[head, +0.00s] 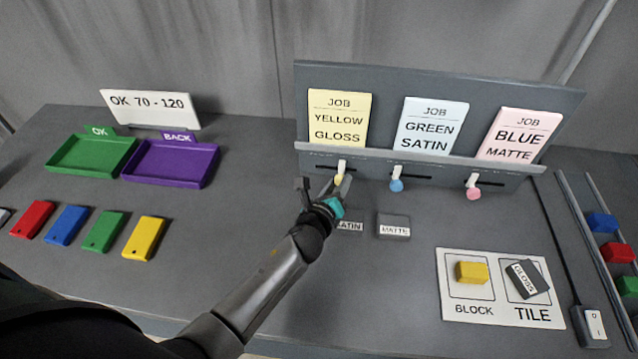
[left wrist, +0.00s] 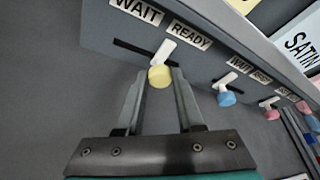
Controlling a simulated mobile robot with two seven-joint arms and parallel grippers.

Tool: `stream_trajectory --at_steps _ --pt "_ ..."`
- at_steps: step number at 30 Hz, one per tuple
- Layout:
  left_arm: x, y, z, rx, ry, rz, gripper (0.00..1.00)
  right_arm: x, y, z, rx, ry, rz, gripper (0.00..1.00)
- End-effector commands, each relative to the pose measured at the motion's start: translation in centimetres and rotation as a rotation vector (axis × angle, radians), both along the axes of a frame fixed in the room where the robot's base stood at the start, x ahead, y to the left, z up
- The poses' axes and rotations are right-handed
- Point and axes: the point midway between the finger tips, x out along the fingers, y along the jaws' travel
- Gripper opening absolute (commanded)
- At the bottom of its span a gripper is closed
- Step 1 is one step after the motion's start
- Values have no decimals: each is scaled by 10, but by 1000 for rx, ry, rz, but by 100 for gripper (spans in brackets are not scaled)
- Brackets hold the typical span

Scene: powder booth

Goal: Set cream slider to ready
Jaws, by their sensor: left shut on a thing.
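The cream slider (head: 339,178) has a white stem and a pale yellow round knob, under the yellow gloss job card (head: 338,117). In the left wrist view the cream slider (left wrist: 159,75) stands in its slot, with more slot showing on its left than on its right. The WAIT label (left wrist: 137,10) is up to its left and the READY label (left wrist: 190,36) is just above its stem. My left gripper (head: 336,190) is shut on the knob, one finger on each side of it in the left wrist view. My right gripper is out of view.
A blue slider (head: 396,184) and a pink slider (head: 473,192) stand to the right on the same panel. Small SATIN and MATTE blocks (head: 394,227) lie on the table near my left gripper. A green tray (head: 62,168) and a purple tray (head: 150,178) are at the left.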

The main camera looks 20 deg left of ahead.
Motion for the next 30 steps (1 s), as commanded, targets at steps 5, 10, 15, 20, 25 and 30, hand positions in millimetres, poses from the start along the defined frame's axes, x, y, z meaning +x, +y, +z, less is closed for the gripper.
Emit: stream_trajectory --at_steps 5,10,15,20,25,30 --pt "6 -24 -2 -1 2 -1 0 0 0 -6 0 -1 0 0" --pt "6 -27 -1 -2 2 -2 0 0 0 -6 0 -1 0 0" --pt "6 -28 0 -4 1 -5 40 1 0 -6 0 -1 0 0" --pt "6 -27 0 -3 0 -3 58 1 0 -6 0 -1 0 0" --pt "6 -26 0 -2 0 -2 67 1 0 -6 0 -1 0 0" --pt "6 -25 0 0 -1 -1 67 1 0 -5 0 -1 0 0"
